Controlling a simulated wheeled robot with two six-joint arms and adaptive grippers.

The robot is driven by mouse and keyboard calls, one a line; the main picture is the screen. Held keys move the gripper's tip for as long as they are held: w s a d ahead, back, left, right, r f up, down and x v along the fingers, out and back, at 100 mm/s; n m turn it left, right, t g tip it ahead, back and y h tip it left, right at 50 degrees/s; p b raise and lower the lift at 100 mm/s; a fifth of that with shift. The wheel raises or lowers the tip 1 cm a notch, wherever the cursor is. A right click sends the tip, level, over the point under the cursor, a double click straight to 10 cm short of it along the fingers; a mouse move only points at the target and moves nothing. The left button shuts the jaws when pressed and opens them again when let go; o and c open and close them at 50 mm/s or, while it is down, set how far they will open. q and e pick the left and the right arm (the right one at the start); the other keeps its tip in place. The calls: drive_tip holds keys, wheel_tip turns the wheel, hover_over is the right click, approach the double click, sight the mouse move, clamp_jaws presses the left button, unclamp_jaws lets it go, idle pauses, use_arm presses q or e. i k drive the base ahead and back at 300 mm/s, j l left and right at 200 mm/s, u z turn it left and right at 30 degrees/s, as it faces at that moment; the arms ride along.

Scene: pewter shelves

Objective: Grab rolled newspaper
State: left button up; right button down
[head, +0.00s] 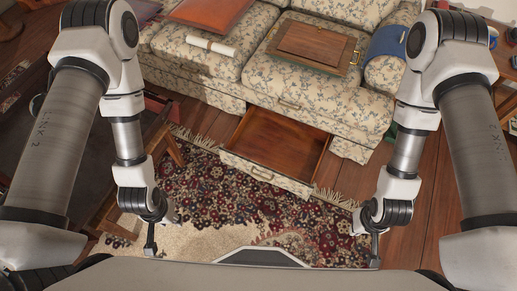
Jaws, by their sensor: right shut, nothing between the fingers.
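The rolled newspaper (211,46) appears as a small white roll lying on the left seat cushion of the floral sofa (225,68). Nothing covers it. My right gripper (375,252) hangs low at the lower right, shut and empty, far from the roll and in front of the sofa. My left gripper (151,246) hangs low at the lower left, also well apart from the roll. It is seen edge-on, so its opening is unclear.
An open, empty-looking drawer (273,143) juts out from the sofa's base over a patterned rug (215,190). A wooden tray (313,43) lies right of the roll. A reddish cushion (212,12) is behind it, and a blue cloth (388,41) covers the armrest. Dark wooden furniture stands left.

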sight(209, 45)
drive_tip(key=i+j, duration=0.6)
drive_tip(key=i+j+z, duration=0.15)
drive_tip(key=z, duration=0.3)
drive_tip(key=i+j+z, duration=0.25)
drive_tip(key=z, duration=0.2)
drive_tip(key=i+j+z, duration=0.1)
drive_tip(key=j+z, duration=0.2)
drive_tip(key=z, duration=0.15)
